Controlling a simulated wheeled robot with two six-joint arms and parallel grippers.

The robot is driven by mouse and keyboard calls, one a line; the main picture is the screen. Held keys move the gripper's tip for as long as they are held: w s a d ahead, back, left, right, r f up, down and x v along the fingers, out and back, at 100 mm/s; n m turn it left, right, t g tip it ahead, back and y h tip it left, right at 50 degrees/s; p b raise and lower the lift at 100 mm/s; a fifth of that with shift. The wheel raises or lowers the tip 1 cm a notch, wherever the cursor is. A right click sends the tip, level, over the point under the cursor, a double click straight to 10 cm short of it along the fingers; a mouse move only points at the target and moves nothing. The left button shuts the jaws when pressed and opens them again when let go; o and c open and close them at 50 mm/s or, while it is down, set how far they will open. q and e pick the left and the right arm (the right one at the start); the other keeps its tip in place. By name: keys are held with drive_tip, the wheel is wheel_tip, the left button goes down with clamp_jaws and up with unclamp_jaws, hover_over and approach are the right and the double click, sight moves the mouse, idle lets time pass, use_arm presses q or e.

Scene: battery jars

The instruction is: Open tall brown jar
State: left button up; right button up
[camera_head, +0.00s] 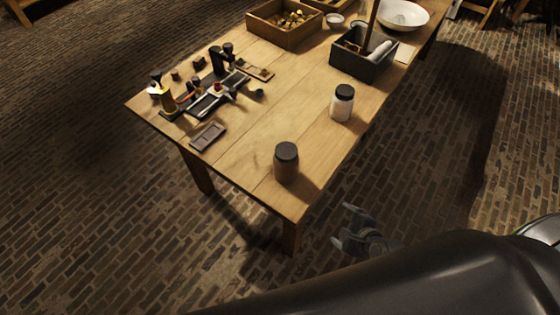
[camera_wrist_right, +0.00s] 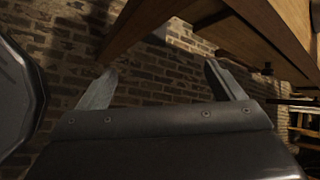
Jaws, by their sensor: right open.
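The tall brown jar (camera_head: 286,165) stands upright near the front corner of the wooden table (camera_head: 240,159), with a dark lid (camera_head: 286,151) on top. My right gripper (camera_head: 348,226) is beyond the table's right edge, to the right of and nearer than the brown jar, and touches nothing. In the right wrist view its two fingers (camera_wrist_right: 160,82) are apart with nothing between them. That view shows the table's underside and the brick floor, and the jar is not in it. My left gripper is not in view.
A white jar with a black lid (camera_head: 342,103) stands behind the brown jar. A dark box (camera_head: 364,68), a wooden crate (camera_head: 284,22) and a white bowl (camera_head: 403,14) are farther back. A small dark tray (camera_head: 208,136) and several small items lie left. Table between is clear.

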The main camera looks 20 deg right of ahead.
sight(294, 168)
drive_tip(key=w+a+r+m+t+y, duration=0.1)
drive_tip(key=a+r+m+t+y, duration=0.2)
drive_tip(key=r, duration=0.6)
drive_tip(key=w+a+r+m, duration=0.2)
drive_tip(key=r+m, duration=0.3)
drive_tip(key=r, duration=0.4)
drive_tip(key=shift+t, duration=0.3)
drive_tip(key=x, duration=1.1)
drive_tip(key=shift+w+a+r+p, duration=0.1)
drive_tip(key=shift+w+a+p, duration=0.2)
drive_tip(key=shift+a, duration=0.2)
drive_tip(key=x, duration=0.4)
drive_tip(key=shift+a+r, duration=0.1)
drive_tip(key=shift+a, duration=0.3)
drive_tip(key=shift+w+a+f, duration=0.15)
drive_tip(key=shift+w+f, duration=0.1)
drive_tip(key=shift+w, duration=0.3)
drive_tip(key=shift+c, duration=0.4)
drive_tip(key=shift+r, duration=0.1)
drive_tip(key=c, duration=1.2)
